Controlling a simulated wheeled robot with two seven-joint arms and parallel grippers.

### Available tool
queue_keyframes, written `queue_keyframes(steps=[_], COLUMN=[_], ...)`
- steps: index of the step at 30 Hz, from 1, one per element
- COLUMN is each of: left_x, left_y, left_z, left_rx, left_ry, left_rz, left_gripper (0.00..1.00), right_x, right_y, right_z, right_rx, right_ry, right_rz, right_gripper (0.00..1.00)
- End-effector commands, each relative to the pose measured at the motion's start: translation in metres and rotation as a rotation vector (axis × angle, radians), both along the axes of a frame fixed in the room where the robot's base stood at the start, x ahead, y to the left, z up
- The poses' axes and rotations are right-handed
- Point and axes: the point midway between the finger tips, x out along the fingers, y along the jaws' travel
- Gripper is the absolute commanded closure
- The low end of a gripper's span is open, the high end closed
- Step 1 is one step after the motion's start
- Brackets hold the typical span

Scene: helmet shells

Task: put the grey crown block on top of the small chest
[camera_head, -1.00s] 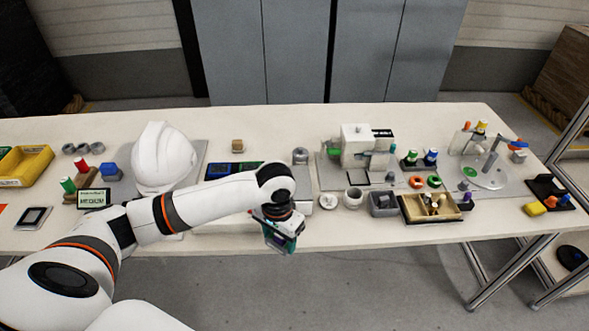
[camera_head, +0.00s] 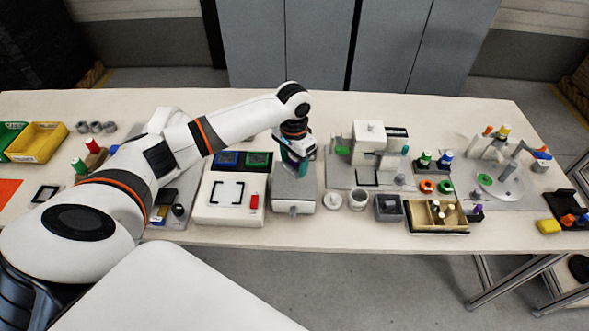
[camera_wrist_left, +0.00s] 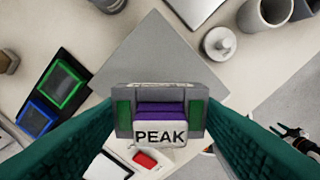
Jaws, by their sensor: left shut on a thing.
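My left gripper (camera_head: 297,167) comes down over the grey-topped small chest (camera_head: 295,192). In the left wrist view its teal fingers (camera_wrist_left: 160,112) are shut on the grey crown block (camera_wrist_left: 124,97), which has green sides, a purple band and a white face reading PEAK. The chest's flat grey top (camera_wrist_left: 160,55) lies behind the block in that view, turned at an angle to it. I cannot tell whether the block touches the chest. In the head view the gripper mostly hides the block. My right gripper is not in view.
Left of the chest is a white panel (camera_head: 215,205) with a black frame mark and a red button. Blue and green framed tiles (camera_head: 258,159) lie behind it. Right of the chest are a round white lid (camera_head: 332,200), a cup (camera_head: 359,198) and a compartment tray (camera_head: 437,230).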

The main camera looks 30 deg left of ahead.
Motion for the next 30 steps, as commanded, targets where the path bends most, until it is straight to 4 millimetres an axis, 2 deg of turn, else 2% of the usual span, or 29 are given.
queue_keyframes(steps=[10, 21, 22, 24, 26, 30], left_x=[0.0, 0.0, 0.0, 0.0, 0.0, 0.0], left_y=[0.0, -0.001, -0.001, 0.0, 0.0, 0.0], left_z=[-0.04, -0.044, -0.045, -0.044, -0.044, -0.044], left_rx=[0.0, 0.0, 0.0, 0.0, 0.0, 0.0], left_ry=[0.0, -0.001, -0.001, -0.001, -0.001, -0.001], left_rz=[0.0, -0.001, -0.001, -0.001, -0.001, -0.001], left_gripper=[0.65, 0.65, 0.39, 0.28, 0.21, 0.21], right_x=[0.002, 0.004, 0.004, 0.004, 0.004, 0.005], right_y=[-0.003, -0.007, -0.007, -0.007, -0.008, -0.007], right_z=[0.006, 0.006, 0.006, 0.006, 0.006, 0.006], right_rx=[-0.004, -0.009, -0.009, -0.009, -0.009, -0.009], right_ry=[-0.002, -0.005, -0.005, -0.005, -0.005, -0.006], right_rz=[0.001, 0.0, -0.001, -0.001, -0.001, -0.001], right_gripper=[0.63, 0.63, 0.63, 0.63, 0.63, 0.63])
